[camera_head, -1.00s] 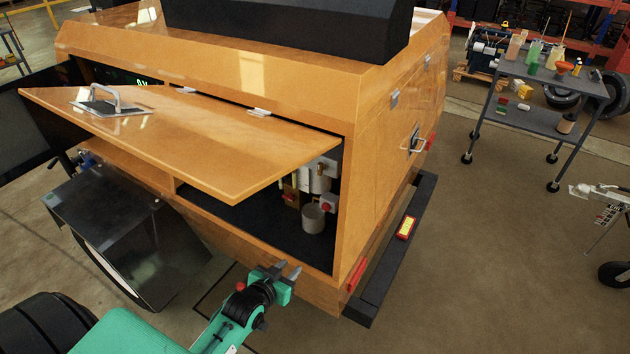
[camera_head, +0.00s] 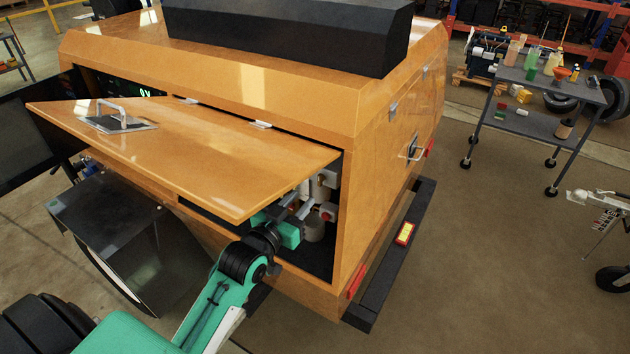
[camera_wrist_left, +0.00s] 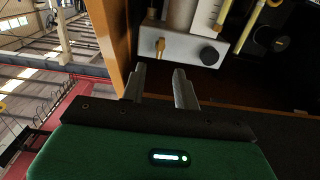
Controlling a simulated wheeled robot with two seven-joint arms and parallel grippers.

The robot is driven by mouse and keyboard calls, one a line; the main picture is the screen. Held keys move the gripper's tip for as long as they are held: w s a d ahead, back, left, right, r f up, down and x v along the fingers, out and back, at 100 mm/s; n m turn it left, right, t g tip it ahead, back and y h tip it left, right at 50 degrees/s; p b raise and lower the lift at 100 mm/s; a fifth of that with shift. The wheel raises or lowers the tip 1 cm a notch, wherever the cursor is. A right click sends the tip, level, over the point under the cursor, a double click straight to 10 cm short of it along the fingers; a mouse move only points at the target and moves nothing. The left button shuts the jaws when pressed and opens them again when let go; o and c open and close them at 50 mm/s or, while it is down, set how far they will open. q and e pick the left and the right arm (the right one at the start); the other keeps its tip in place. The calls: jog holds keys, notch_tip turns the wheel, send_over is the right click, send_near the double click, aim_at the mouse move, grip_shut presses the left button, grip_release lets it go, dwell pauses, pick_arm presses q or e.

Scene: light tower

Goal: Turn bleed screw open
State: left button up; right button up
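My left gripper (camera_head: 298,207) reaches under the raised orange lid into the open compartment of the orange housing. In the left wrist view the gripper (camera_wrist_left: 160,78) has its two fingers apart with nothing between them. Beyond the fingertips is a pale block (camera_wrist_left: 184,48) with a brass fitting (camera_wrist_left: 160,46) and a black round knob (camera_wrist_left: 209,56). The brass fitting may be the bleed screw; I cannot tell for sure. The fingers are short of it and do not touch it. In the head view a grey cup (camera_head: 313,229) stands beside the gripper. My right gripper is not in view.
The orange lid (camera_head: 190,160) hangs above my left arm and hides part of the compartment. The housing's corner post (camera_head: 347,215) stands right of the gripper. A yellow rod (camera_wrist_left: 249,27) shows in the wrist view. A cart (camera_head: 540,90) stands far right.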

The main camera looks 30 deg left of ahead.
aim_at(319, 181)
pick_arm(q)
jog(key=w, duration=0.2)
jog(key=w+p, duration=0.1)
jog(key=w, duration=0.4)
jog(key=shift+w+d+p, duration=0.25)
jog(key=shift+d+p, duration=0.05)
grip_shut()
